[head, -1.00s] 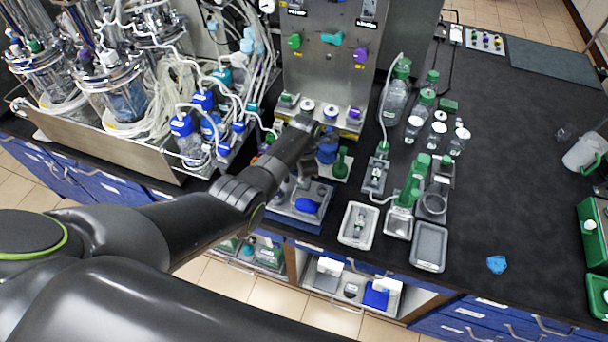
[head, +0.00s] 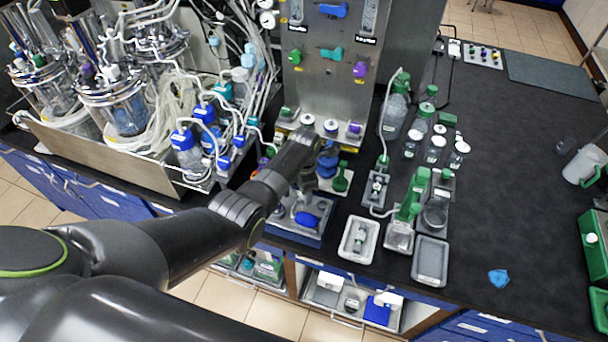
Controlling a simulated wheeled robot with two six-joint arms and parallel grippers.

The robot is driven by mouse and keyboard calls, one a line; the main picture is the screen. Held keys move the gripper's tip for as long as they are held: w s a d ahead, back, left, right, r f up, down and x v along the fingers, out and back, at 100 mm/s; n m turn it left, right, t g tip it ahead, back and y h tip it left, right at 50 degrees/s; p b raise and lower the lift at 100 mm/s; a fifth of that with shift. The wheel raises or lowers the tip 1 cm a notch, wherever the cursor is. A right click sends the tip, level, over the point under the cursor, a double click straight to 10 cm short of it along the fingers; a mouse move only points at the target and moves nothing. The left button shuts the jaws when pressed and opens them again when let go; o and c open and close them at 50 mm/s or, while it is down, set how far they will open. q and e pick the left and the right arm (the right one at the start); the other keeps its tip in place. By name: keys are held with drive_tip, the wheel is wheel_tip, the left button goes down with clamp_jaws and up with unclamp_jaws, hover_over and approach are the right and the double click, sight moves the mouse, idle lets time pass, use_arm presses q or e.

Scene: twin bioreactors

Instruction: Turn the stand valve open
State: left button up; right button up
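My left arm reaches in from the left, and its dark wrist hangs over the small stands at the front of the bench. My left gripper (head: 300,186) points down there, partly hidden by the wrist. Its finger gap is not clear. A blue knob (head: 307,219) sits on a grey plate in a blue tray (head: 290,236), just below the gripper. A blue ribbed part (head: 327,166) stands right of the wrist. A small inline valve (head: 376,188) with tubing sits on a grey stand further right. I cannot tell for certain which is the stand valve. My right gripper is not in view.
A steel panel (head: 330,85) with coloured knobs stands behind the wrist. Glass vessels and tubing (head: 115,95) crowd the left. Grey trays (head: 430,262), green-capped bottles (head: 393,112) and a green-handled item (head: 412,195) stand right. The dark bench at right is mostly clear.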

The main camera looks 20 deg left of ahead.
use_arm(q)
drive_tip(key=shift+r, duration=0.55)
wheel_tip(320, 180, up, 16)
drive_tip(key=b, duration=0.1)
drive_tip(key=shift+a+b, duration=0.1)
drive_tip(key=shift+b, duration=0.25)
